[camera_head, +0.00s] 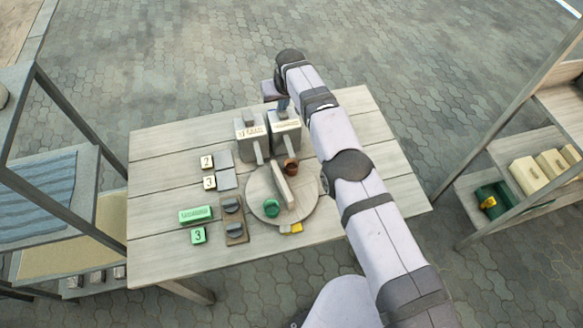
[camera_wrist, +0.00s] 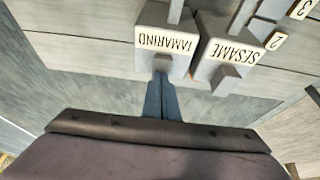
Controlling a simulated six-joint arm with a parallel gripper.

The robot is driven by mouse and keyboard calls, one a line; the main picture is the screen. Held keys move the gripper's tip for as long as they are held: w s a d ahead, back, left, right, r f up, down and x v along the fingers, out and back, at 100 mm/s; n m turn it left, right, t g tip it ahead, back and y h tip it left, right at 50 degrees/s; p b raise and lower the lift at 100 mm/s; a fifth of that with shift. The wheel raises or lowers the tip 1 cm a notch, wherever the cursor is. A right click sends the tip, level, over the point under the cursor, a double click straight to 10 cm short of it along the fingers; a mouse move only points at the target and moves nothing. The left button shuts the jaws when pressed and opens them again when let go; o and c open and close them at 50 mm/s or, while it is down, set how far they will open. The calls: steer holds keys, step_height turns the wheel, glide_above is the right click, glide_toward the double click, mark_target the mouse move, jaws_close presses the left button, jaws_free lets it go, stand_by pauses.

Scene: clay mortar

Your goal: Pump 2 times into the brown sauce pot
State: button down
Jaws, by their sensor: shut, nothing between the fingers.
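The brown sauce pot (camera_head: 291,167) sits on a round board (camera_head: 258,190), in front of the right-hand grey dispenser. That dispenser (camera_head: 286,135) reads TAMARIND in the wrist view (camera_wrist: 165,43). The left-hand dispenser (camera_head: 251,140) reads SESAME in the wrist view (camera_wrist: 235,50). A green pot (camera_head: 271,208) sits on the near side of the board. My gripper (camera_head: 283,104) is shut and empty at the top of the TAMARIND dispenser. In the wrist view, its closed fingers (camera_wrist: 162,76) end close to that dispenser's head; I cannot tell whether they touch.
An upright divider (camera_head: 283,185) crosses the board. Cards 2 (camera_head: 207,162) and 3 (camera_head: 209,182), a green labelled block (camera_head: 196,215), a green 3 card (camera_head: 198,236) and a block with dark knobs (camera_head: 235,229) lie left. Shelves flank the table. The table's left end is clear.

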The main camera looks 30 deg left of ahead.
steer(key=shift+r+p, duration=0.95)
steer(key=shift+r, duration=0.2)
steer(key=shift+f, duration=0.3)
steer(key=shift+f+b, duration=0.4)
steer(key=shift+b, duration=0.1)
steer(key=shift+f, duration=0.35)
stand_by(0.4)
steer(key=shift+f+b, duration=0.2)
steer(key=shift+b, duration=0.2)
steer(key=shift+r+p, duration=0.9)
steer(key=shift+r, duration=0.45)
